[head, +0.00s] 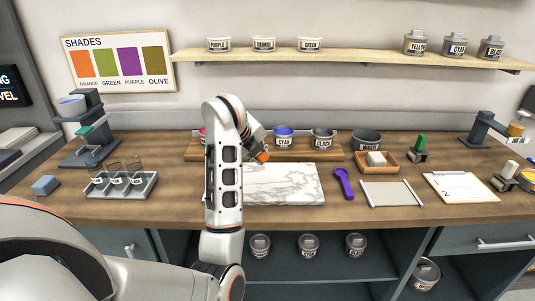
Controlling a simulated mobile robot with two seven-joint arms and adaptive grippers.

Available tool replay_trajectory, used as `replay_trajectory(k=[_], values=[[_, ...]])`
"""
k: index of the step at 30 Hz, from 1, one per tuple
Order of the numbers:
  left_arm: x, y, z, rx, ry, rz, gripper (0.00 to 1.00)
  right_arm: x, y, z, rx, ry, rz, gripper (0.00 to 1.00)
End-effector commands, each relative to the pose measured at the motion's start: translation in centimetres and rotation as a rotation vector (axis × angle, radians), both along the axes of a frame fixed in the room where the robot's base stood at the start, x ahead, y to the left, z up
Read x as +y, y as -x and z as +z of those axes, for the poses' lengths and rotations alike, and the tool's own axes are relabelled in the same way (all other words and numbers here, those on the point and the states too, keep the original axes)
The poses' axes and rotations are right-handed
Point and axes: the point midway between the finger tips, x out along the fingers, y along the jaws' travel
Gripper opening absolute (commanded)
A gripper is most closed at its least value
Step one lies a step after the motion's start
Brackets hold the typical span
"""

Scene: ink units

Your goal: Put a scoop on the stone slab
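The stone slab (290,185) is a white marble board with grey veins, lying flat on the wooden counter in the head view; its left part is hidden behind my arm. A purple scoop (344,184) lies on the counter just right of the slab, apart from it. My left arm rises in front of the slab, and its hand end (260,152) hangs over the slab's back edge, by the row of ink pots. The fingers cannot be made out there, so open or shut does not show. My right gripper is out of view.
Behind the slab, a wooden rack (310,155) holds ink pots, including a blue one (283,137). A wash pot (366,140), a wooden tray with a white block (376,159), a grey mat (391,193) and a clipboard (460,187) stand right. A jar tray (122,185) is left.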

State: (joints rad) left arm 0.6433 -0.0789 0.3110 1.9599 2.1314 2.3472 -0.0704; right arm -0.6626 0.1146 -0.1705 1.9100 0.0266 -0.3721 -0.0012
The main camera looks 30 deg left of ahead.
Motion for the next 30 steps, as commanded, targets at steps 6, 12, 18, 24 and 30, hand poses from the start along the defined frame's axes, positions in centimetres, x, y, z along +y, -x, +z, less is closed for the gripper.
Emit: replay_trajectory(k=[6, 12, 18, 24, 30], values=[[0.3, -0.3, -1.3, -0.001, 0.000, 0.003, 0.00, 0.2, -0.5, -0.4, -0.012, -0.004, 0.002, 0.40], [0.8, -1.0, -3.7, -0.002, 0.000, 0.002, 0.00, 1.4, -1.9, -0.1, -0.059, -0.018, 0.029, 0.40], [1.1, -1.6, -5.5, 0.000, 0.000, 0.001, 0.00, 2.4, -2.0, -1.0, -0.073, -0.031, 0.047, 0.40], [1.3, -2.0, -6.0, -0.002, 0.001, 0.003, 0.00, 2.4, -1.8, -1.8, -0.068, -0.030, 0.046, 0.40], [1.4, -2.0, -6.0, -0.002, 0.000, 0.002, 0.00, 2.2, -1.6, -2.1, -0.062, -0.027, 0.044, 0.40]])
